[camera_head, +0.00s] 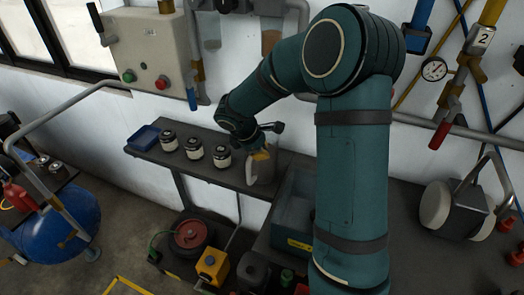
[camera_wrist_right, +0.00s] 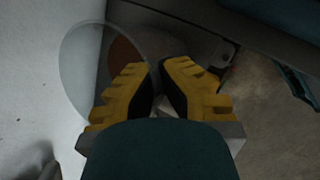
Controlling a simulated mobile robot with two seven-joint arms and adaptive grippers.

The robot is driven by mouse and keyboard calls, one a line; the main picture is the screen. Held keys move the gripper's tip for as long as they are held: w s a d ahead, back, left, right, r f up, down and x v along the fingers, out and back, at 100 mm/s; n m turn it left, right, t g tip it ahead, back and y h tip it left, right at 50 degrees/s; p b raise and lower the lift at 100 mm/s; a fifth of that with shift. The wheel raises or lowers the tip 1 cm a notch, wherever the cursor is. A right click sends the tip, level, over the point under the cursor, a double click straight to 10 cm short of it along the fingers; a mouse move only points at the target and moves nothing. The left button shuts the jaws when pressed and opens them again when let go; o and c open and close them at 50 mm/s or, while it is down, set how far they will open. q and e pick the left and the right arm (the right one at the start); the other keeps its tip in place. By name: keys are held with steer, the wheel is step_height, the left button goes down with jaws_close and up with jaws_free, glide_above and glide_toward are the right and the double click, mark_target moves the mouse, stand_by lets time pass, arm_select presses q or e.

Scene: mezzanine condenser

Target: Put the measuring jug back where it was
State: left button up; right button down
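The measuring jug (camera_head: 264,170) is a greyish, see-through vessel at the right end of the narrow wall shelf (camera_head: 232,176). Its round clear rim (camera_wrist_right: 72,62) shows in the right wrist view, partly behind the fingers. In the wrist view the gripper's fingers (camera_wrist_right: 157,74) are drawn close together with a narrow gap, and look shut on the jug's side or handle; the grip itself is mostly hidden. I cannot tell whether the jug's base touches the shelf. My left gripper is not in view.
Several dark jars with pale labels (camera_head: 194,149) and a blue tray (camera_head: 143,138) stand on the shelf left of the jug. A grey-green bin (camera_head: 291,212) is to the right, partly behind my arm. A control box (camera_head: 149,50) hangs above.

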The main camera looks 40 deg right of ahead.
steer(key=c, duration=1.6)
jaws_free()
steer(key=o, duration=0.5)
steer(key=shift+c, duration=0.2)
